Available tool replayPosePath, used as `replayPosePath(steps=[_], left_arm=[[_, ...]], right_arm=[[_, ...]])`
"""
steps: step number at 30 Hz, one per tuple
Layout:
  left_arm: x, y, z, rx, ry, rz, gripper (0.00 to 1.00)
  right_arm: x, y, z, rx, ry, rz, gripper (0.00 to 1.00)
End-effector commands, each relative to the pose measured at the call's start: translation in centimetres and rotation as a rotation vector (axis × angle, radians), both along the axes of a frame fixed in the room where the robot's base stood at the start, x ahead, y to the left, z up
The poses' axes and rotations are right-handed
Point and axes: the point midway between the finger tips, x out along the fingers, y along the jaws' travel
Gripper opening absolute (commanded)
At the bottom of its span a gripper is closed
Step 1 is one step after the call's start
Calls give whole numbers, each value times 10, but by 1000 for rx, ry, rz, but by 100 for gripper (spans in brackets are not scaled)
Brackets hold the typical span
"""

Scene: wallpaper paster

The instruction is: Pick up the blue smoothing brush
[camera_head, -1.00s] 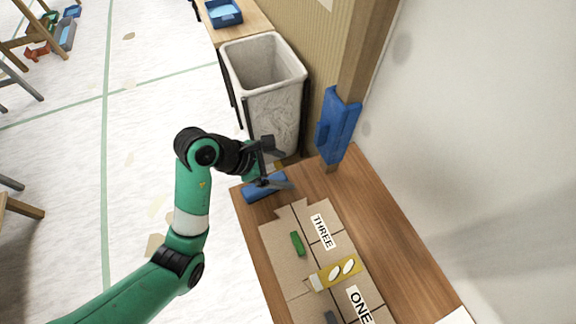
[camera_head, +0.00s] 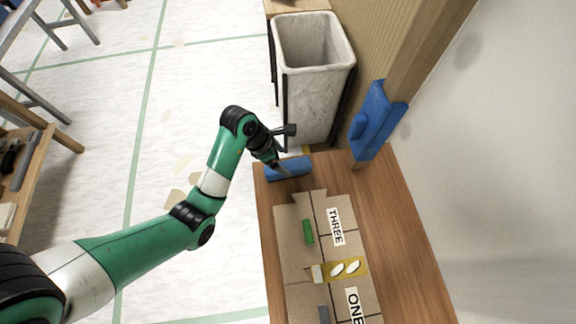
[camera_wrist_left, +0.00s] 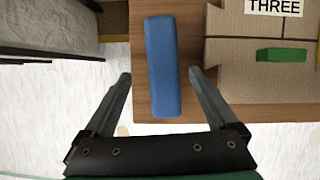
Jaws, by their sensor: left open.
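The blue smoothing brush (camera_head: 288,168) lies on the far left corner of the wooden table (camera_head: 385,210). In the left wrist view the brush (camera_wrist_left: 162,65) is a long blue block on the table's edge. My left gripper (camera_head: 280,158) is at the brush in the head view. In the left wrist view the gripper (camera_wrist_left: 158,78) is open, with one finger on each side of the brush's near end. There are gaps between the fingers and the brush. My right gripper is not in view.
Cardboard pieces (camera_head: 345,210) marked THREE and ONE lie beside the brush, with a green block (camera_head: 308,231) and a yellow item (camera_head: 352,269) on them. A grey bin (camera_head: 313,85) stands behind the table. A blue object (camera_head: 376,125) is on the wooden post.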

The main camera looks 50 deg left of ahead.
Motion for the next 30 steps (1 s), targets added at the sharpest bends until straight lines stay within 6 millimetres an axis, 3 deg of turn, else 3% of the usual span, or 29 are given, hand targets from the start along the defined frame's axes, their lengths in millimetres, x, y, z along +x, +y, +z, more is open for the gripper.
replayPosePath(steps=[8,16,30], left_arm=[[9,-10,-46,0,1,-1,92],[12,-12,-46,0,0,0,92],[12,-12,-46,0,0,0,10]], right_arm=[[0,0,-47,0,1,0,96],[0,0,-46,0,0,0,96],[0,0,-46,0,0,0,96]])
